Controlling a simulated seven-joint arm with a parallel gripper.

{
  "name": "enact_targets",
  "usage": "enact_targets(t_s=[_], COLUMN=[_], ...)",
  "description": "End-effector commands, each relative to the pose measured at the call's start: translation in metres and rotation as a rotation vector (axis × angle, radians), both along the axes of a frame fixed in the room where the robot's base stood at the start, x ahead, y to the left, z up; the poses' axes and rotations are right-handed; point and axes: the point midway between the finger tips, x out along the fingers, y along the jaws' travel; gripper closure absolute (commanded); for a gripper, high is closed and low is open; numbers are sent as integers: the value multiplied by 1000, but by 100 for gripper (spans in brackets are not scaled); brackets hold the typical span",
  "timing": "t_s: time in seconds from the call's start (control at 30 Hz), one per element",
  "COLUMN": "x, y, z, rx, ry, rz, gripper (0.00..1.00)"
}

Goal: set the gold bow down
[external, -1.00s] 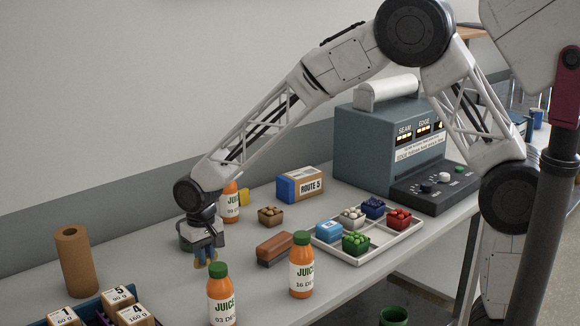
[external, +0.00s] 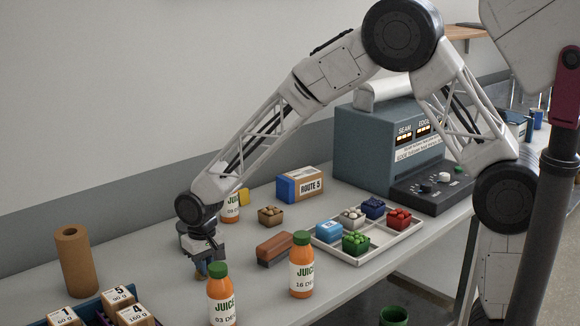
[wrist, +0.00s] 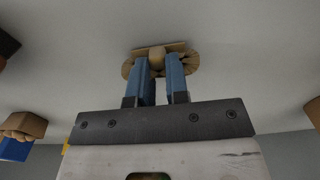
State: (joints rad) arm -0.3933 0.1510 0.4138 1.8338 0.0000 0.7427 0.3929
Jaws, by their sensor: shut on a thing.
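The gold bow (wrist: 157,60) shows in the wrist view as tan loops around a round knot. My gripper (wrist: 160,72) is shut on it, with its blue fingers on either side of the knot. In the external view my gripper (external: 202,268) points down, low over the left part of the table, just behind the front-left juice bottle. There the bow is mostly hidden by the fingers and the bottle's green cap. I cannot tell whether the bow touches the tabletop.
Juice bottles (external: 222,300) and (external: 301,268) stand close in front and to the right. A reddish-brown block (external: 275,249) lies right of my gripper. A cardboard roll (external: 75,262) stands left, behind a crate of numbered boxes (external: 137,316). The table between roll and gripper is bare.

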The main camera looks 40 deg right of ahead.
Motion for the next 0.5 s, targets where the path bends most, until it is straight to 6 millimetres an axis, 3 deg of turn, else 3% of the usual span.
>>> enact_targets(t_s=[0.23,0.27,0.4,0.5], x=[0,0,0,0], y=[0,0,0,0], z=[-3,-3,-3,-3], rx=[0,0,0,0], ry=[1,0,0,0], rz=[0,0,0,0], gripper=[100,82,60,59])
